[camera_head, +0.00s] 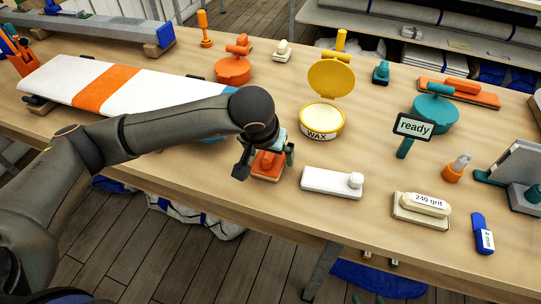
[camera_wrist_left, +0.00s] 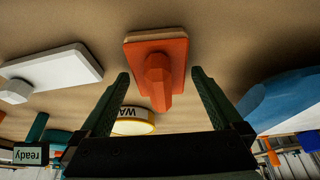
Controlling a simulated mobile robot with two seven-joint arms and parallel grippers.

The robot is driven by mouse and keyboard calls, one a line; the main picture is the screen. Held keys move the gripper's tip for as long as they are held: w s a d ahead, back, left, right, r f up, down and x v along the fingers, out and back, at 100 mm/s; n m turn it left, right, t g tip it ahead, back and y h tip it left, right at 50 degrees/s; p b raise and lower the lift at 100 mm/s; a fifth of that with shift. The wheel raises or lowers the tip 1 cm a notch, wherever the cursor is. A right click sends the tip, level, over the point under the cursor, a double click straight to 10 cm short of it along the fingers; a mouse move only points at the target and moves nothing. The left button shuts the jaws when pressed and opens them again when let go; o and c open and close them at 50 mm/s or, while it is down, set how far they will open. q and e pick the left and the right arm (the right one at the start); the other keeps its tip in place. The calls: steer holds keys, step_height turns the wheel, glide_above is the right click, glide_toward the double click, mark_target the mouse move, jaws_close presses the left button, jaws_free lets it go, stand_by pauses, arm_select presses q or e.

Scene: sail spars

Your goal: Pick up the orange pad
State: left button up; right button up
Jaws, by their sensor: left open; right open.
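The orange pad (camera_head: 268,166) lies on the bench with its orange handle up, just left of the white pad. In the left wrist view the orange pad (camera_wrist_left: 178,53) shows its pale base edge and its handle, which points toward the gripper. My left gripper (camera_head: 265,160) is open above the orange pad and partly hides it in the head view. In the left wrist view, the two fingers of my left gripper (camera_wrist_left: 159,74) stand apart, one on each side of the handle. I see no contact. My right gripper is not in view.
A white pad (camera_head: 325,183) lies close to the right, with the yellow WAX tin (camera_head: 322,122) behind. A "240 grit" block (camera_head: 421,209) and the "ready" sign (camera_head: 413,128) stand further right. A white board with an orange band (camera_head: 105,88) lies left. Bare bench separates them.

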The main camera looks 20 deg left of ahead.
arm_select(q)
steer(key=shift+w+f, duration=0.15)
steer(key=shift+f, duration=0.15)
steer(key=shift+c, duration=0.4)
steer(key=c, duration=1.1)
steer(key=shift+r, duration=0.1)
steer(key=shift+c, duration=0.2)
steer(key=shift+r, duration=0.5)
steer(key=v, duration=0.4)
steer(key=s+b+v, duration=0.1)
steer(key=v, duration=0.3)
steer(key=shift+a+f, duration=0.1)
steer(key=shift+f, duration=0.05)
steer(key=s+r+b, duration=0.1)
steer(key=s+r, duration=0.3)
steer(key=s, duration=0.6)
steer(key=shift+a+r, duration=0.4)
steer(key=shift+a, duration=0.1)
arm_select(e)
steer(key=shift+w+a+f, duration=0.3)
steer(key=shift+a+f, duration=0.1)
steer(key=shift+f, duration=0.1)
